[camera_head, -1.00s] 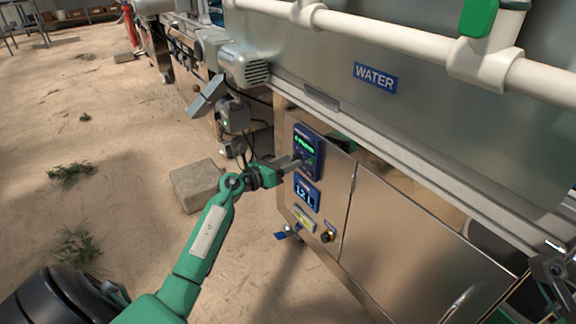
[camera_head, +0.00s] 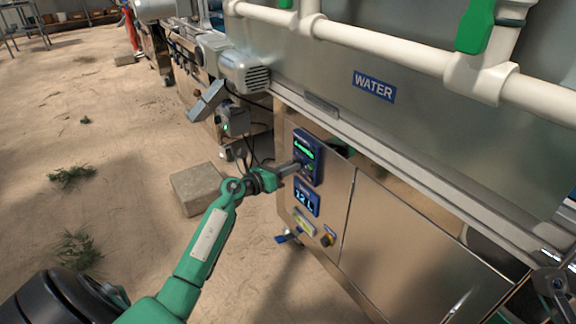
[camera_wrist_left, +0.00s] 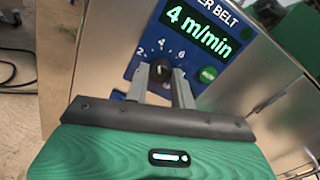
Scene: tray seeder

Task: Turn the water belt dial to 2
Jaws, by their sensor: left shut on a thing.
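The water belt panel (camera_head: 307,152) is a blue box with a green-lit display on the steel cabinet. In the left wrist view its display (camera_wrist_left: 200,28) reads 4 m/min. Below it is the dark dial knob (camera_wrist_left: 161,70), with printed numbers around it. My left gripper (camera_head: 296,168) reaches the panel from the left. In the left wrist view, its two grey fingers (camera_wrist_left: 160,82) are shut on the dial knob, one on each side. The fingers partly hide the knob, and its pointer is hard to read. My right gripper (camera_head: 556,284) shows only partly at the lower right edge.
A second blue display (camera_head: 307,197) reading 12 L, a yellow label (camera_head: 304,222) and a small dark knob (camera_head: 327,240) sit below on the cabinet. A green button (camera_wrist_left: 208,74) is right of the dial. White pipes run above the tank marked WATER (camera_head: 374,86).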

